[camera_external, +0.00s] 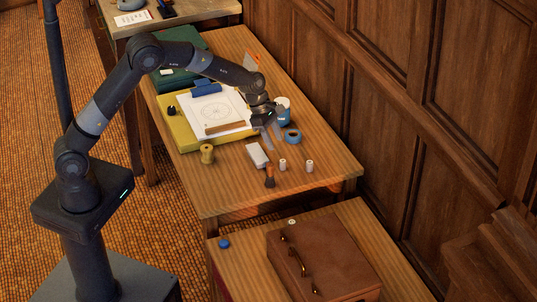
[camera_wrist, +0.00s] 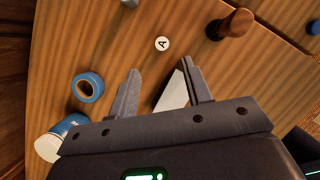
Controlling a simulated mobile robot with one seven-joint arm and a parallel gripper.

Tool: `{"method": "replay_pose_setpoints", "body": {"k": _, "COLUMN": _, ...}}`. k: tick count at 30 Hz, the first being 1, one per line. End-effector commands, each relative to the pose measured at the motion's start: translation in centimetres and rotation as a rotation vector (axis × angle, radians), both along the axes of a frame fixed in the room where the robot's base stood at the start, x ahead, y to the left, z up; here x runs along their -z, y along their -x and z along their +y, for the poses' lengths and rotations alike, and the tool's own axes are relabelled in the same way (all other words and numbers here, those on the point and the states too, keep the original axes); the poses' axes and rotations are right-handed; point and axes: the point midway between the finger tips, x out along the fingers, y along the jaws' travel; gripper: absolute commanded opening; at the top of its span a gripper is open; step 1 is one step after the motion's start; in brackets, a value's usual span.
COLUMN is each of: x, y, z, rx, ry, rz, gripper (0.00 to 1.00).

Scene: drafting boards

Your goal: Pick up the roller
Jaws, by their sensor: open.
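I cannot tell for sure which thing is the roller. A dark wooden-handled piece (camera_external: 269,177) lies near the table's front; its brown knob-like form shows in the wrist view (camera_wrist: 236,24). A pale grey block (camera_external: 258,155) is just behind it and shows partly between and behind my fingers in the wrist view (camera_wrist: 172,93). My gripper (camera_external: 271,138) is open and empty, above the table beside the block; its two spread fingers show in the wrist view (camera_wrist: 160,66).
The table's front corner is clear.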

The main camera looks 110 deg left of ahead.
Motion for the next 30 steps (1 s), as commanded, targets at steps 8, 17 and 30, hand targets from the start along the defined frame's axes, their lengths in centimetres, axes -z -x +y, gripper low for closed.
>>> {"method": "replay_pose_setpoints", "body": {"k": 8, "x": 3.6, "y": -1.5, "z": -0.2, "rx": 0.002, "ry": 0.0, "rz": 0.0, "gripper": 0.45}}
{"method": "replay_pose_setpoints", "body": {"k": 17, "x": 6.7, "y": -3.0, "z": -0.8, "rx": 0.004, "ry": 0.0, "rz": 0.001, "gripper": 0.45}}
{"method": "replay_pose_setpoints", "body": {"k": 30, "x": 8.3, "y": -3.8, "z": -0.8, "rx": 0.004, "ry": -0.002, "rz": 0.0, "gripper": 0.39}}
